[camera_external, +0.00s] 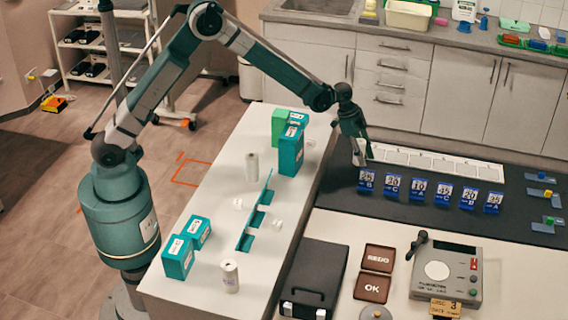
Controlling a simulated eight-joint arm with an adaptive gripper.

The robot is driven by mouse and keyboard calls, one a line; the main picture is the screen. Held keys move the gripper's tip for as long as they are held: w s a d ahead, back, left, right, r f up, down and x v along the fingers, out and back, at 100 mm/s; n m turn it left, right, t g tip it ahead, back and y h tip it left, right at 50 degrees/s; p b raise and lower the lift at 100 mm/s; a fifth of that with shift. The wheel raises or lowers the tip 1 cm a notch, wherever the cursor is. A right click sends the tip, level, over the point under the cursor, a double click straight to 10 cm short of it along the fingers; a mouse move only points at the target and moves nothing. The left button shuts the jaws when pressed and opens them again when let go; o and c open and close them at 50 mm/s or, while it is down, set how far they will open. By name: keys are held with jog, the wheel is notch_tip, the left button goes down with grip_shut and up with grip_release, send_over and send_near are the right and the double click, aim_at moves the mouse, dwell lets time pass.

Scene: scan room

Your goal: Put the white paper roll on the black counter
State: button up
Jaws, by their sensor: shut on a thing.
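My gripper (358,150) is over the back left end of the black counter (340,197). It is shut on a slim white thing (360,156), which looks like a white paper roll but is partly hidden by the fingers. Its lower end is at or just above the dark surface; I cannot tell whether it touches. Two other white cylinders stand upright on the white table to the left: a plain one (252,166) near the middle and one with dark print (230,276) at the front.
Several blue number tags (416,190) stand in a row on the black counter, with a white strip (430,164) behind. Teal boxes (291,150) stand on the white table (215,208). A black case (316,275) and a grey device (446,276) lie in front.

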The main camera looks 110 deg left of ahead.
jog(key=shift+f, duration=0.5)
jog(key=shift+f, duration=0.2)
jog(key=o, duration=0.7)
jog(key=shift+r, duration=0.15)
jog(key=shift+p+v, duration=0.75)
jog(key=shift+v, duration=5.3)
jog(key=shift+d+r, duration=0.1)
